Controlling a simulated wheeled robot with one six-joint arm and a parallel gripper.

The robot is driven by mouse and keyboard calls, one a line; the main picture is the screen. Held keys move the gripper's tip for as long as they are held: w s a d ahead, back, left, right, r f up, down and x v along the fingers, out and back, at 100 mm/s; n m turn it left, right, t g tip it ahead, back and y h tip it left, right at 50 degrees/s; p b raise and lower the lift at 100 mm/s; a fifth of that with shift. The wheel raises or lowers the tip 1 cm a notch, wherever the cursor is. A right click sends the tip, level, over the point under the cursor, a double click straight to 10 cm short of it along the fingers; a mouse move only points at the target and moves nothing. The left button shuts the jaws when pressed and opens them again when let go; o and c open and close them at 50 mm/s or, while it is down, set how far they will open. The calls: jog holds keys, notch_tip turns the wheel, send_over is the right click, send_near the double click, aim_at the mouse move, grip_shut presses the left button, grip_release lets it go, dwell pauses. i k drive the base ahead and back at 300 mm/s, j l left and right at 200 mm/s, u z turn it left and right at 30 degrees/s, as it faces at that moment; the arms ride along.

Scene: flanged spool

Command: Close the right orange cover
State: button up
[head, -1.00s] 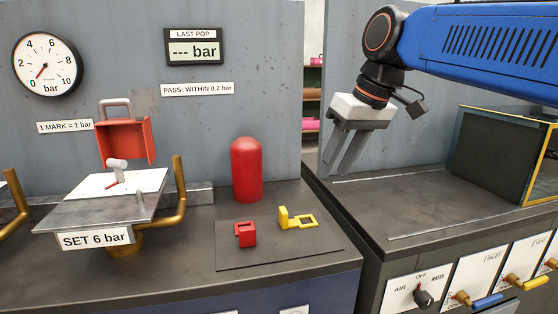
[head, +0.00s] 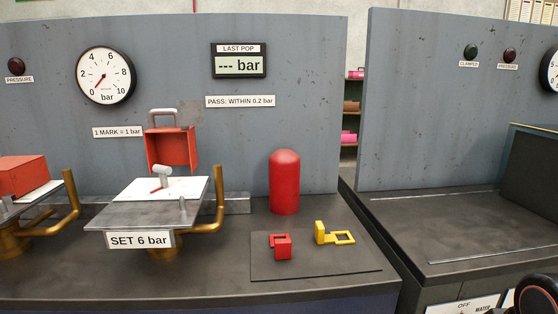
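The right orange cover (head: 172,150) stands raised and open at the back of its stand, with its hollow inside facing me and a grey handle (head: 163,113) on top. In front of it, a small white lever fitting (head: 161,174) sits exposed on a white plate (head: 150,190), above a grey metal plate labelled "SET 6 bar". Another orange cover (head: 22,173), cut by the left edge, sits low over its own stand. My gripper is out of view; only a dark, orange-ringed part of my arm shows at the bottom right corner.
Brass pipes (head: 218,205) rise beside the stands. A red domed cylinder (head: 284,183) stands right of them. A red piece (head: 281,247) and a yellow piece (head: 333,234) lie on a dark mat (head: 315,268). A gap separates this bench from the right one.

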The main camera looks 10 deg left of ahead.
aim_at(176, 145)
jog(key=u, duration=1.25)
jog(key=i+j, duration=0.2)
jog(key=i+z, duration=0.05)
jog(key=i, duration=0.05)
